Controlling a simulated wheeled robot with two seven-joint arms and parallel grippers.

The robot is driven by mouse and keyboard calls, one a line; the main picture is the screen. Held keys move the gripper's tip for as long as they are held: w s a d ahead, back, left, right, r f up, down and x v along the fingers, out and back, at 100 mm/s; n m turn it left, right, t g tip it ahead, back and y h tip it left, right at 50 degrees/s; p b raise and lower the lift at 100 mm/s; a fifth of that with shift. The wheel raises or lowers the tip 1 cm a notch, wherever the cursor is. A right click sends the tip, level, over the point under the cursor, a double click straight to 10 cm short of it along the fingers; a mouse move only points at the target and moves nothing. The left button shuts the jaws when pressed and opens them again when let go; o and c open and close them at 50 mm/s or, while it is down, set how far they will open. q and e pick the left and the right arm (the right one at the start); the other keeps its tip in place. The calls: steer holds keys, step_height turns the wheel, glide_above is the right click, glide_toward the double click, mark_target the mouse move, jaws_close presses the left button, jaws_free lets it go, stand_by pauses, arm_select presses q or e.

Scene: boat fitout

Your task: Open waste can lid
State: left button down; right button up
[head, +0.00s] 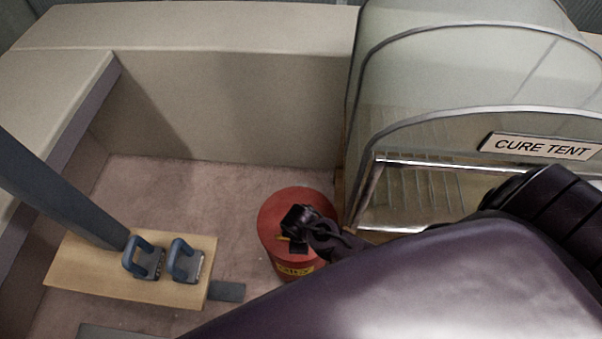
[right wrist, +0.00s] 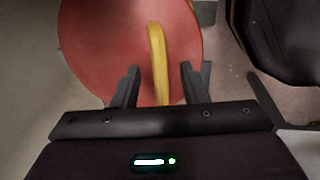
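My right gripper (head: 296,238) is over the lid. In the right wrist view the red lid (right wrist: 95,45) carries a yellow bar handle (right wrist: 157,60). The right gripper's fingers (right wrist: 164,85) are apart, one on each side of the near end of the handle. I cannot tell whether they touch it. My left gripper is not in view.
The glass cure tent (head: 430,190) stands right of the can. A wooden board (head: 90,270) with two blue-handled tools (head: 165,260) lies at left. A beige bench wall (head: 230,105) runs behind. Floor left of the can is partly clear.

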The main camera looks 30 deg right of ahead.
steer(key=shift+w+d+f, duration=0.1)
steer(key=shift+w+f, duration=0.1)
steer(key=shift+f, duration=0.85)
steer(key=shift+c, duration=0.3)
jaws_close()
